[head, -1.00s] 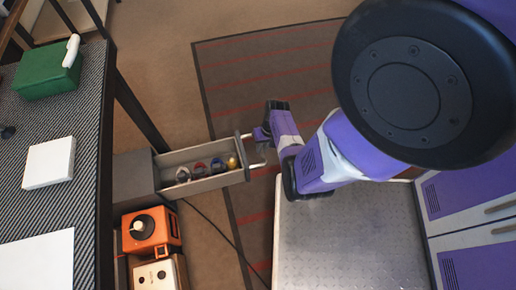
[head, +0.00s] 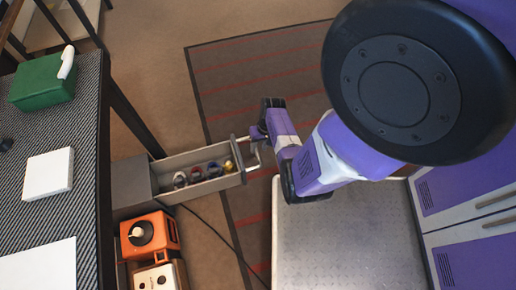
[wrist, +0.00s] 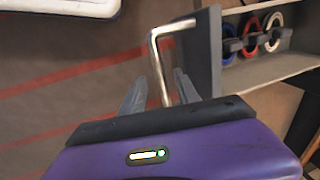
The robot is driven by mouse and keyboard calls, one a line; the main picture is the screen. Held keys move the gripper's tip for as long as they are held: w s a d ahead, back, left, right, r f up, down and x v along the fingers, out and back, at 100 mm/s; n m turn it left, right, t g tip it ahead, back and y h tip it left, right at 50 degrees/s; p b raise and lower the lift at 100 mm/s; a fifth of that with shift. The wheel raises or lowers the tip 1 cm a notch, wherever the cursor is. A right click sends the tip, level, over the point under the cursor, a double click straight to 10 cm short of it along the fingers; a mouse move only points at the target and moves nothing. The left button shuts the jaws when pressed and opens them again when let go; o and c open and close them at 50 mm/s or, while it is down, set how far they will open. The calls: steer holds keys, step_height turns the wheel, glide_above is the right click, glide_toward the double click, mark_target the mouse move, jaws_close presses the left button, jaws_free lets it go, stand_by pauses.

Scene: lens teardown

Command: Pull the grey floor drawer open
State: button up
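The grey floor drawer (head: 200,186) stands pulled out of its grey cabinet (head: 131,184), under the left table's edge. Several ringed items in red, blue and gold show inside it. Its metal bar handle (head: 254,160) sticks out from the front panel and shows close up in the wrist view (wrist: 155,58). My gripper (head: 258,133) is at the handle. In the wrist view, its fingers (wrist: 160,86) stand apart on either side of the bar, with gaps visible on both sides. The drawer's front panel (wrist: 207,50) and a few rings show to the right there.
A striped-top table (head: 85,190) at left carries a green box (head: 42,85) and white sheets. An orange device (head: 149,235) and a cream one (head: 160,277) sit below the drawer. A dark red-striped rug (head: 225,90) lies beyond. My grey deck is at lower right.

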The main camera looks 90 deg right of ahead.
steer(key=shift+s+d+r+p, duration=0.15)
steer(key=shift+r+p, duration=0.1)
steer(key=shift+r, duration=0.5)
steer(key=shift+s+a+r+p, duration=0.15)
steer(key=shift+r+p, duration=0.1)
steer(key=shift+r, duration=0.55)
steer(key=shift+s+d+r+p, duration=0.15)
steer(key=shift+r+p, duration=0.1)
steer(key=shift+r, duration=0.5)
